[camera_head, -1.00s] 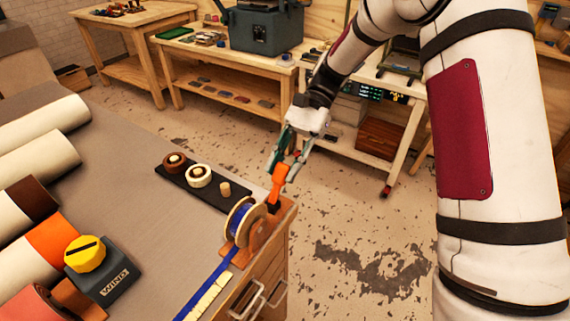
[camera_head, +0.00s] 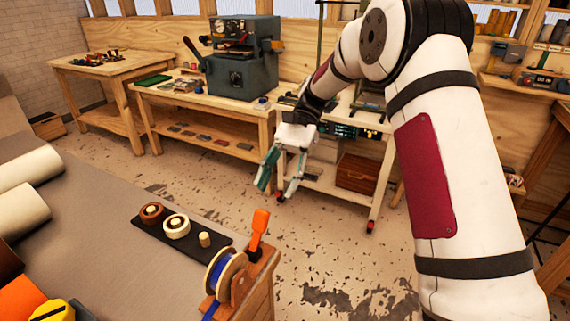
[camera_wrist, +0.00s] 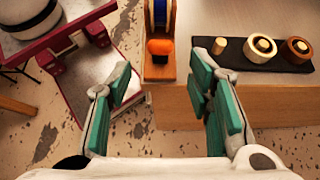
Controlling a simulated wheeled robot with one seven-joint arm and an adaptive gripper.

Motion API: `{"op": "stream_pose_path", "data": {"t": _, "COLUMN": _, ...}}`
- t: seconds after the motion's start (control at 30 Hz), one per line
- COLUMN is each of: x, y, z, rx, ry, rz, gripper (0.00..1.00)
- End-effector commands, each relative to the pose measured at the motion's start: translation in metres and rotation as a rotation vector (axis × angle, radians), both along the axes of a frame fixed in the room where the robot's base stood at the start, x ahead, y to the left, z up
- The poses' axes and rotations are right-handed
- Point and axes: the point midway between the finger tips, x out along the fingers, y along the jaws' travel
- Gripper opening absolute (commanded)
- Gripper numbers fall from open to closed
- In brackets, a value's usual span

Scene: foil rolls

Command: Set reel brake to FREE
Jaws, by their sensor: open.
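The orange brake lever (camera_head: 258,230) stands up, leaning slightly right in the head view, at the bench corner beside the reel of blue ribbon (camera_head: 225,272). No FREE marking is legible. My gripper (camera_head: 277,186) is open and empty, raised above and beyond the lever, apart from it. In the wrist view the lever's rounded orange end (camera_wrist: 160,46) shows end-on, ahead of and between the two green-padded fingers (camera_wrist: 163,82). The blue reel (camera_wrist: 158,12) is partly cut off at the top edge there.
A black tray (camera_head: 145,226) on the grey bench (camera_head: 95,240) holds two rolls and a wooden peg close to the reel. A yellow knob (camera_head: 52,310) is at the lower left. Beyond the gripper stand a cart (camera_head: 322,190) and a wooden worktable (camera_head: 190,105).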

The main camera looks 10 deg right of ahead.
Motion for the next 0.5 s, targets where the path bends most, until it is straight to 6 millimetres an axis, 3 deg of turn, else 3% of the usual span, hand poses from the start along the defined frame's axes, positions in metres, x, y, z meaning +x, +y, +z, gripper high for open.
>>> {"op": "stream_pose_path", "data": {"t": 0.2, "x": 0.024, "y": -0.018, "z": 0.019, "rx": 0.0, "ry": 0.0, "rz": -0.001, "gripper": 0.47}}
{"op": "stream_pose_path", "data": {"t": 0.5, "x": 0.034, "y": -0.026, "z": 0.028, "rx": 0.0, "ry": 0.0, "rz": 0.0, "gripper": 0.47}}
